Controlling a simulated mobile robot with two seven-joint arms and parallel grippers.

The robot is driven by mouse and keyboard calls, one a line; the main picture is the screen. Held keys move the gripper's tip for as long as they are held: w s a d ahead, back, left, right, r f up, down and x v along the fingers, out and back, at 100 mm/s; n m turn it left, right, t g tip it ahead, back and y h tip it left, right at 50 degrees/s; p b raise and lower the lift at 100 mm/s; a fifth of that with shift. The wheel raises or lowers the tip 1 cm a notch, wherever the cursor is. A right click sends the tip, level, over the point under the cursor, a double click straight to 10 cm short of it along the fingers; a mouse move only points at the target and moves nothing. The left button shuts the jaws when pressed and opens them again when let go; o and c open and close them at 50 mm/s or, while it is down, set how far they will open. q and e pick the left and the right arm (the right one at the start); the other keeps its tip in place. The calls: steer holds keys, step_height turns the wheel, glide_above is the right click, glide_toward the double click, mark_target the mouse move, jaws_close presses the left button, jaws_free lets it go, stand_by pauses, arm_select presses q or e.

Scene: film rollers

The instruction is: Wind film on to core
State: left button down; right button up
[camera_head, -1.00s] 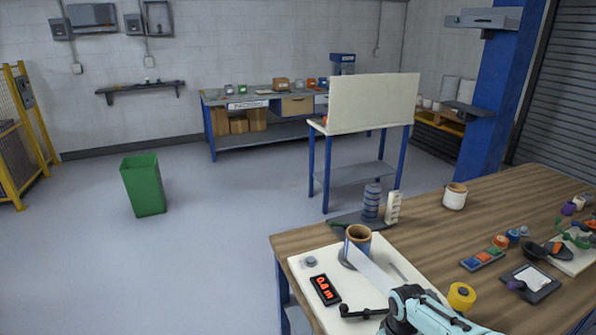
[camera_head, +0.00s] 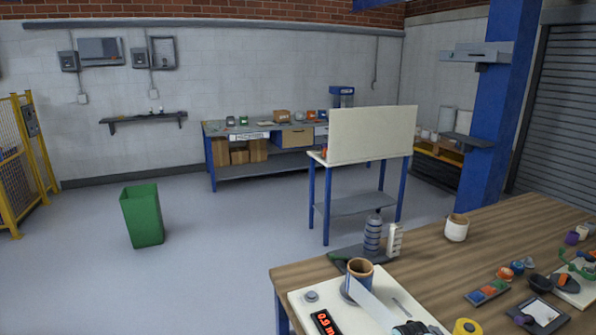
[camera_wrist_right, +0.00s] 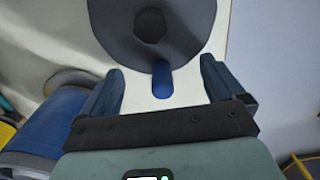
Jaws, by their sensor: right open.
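A brown cardboard core (camera_head: 360,268) stands upright on the white board (camera_head: 297,298) at the table's near left corner. A pale film strip (camera_head: 372,302) runs from the core toward the lower right; its far end is out of frame. A black counter (camera_head: 324,322) with red digits seems to read 0.9 m. In the right wrist view my right gripper (camera_wrist_right: 160,84) is open. A blue knob (camera_wrist_right: 161,79) on a dark round disc (camera_wrist_right: 118,28) lies between its fingertips, with gaps on both sides. My left gripper is not in view.
On the wooden table (camera_head: 420,272) stand a stacked grey roller (camera_head: 373,234), a white holder (camera_head: 395,240), a white cup (camera_head: 456,228) and a yellow roll (camera_head: 467,327). Small coloured parts and a tablet (camera_head: 541,311) crowd the right side. The middle is fairly clear.

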steer(key=shift+r+p, duration=2)
steer(key=shift+r, duration=1.5)
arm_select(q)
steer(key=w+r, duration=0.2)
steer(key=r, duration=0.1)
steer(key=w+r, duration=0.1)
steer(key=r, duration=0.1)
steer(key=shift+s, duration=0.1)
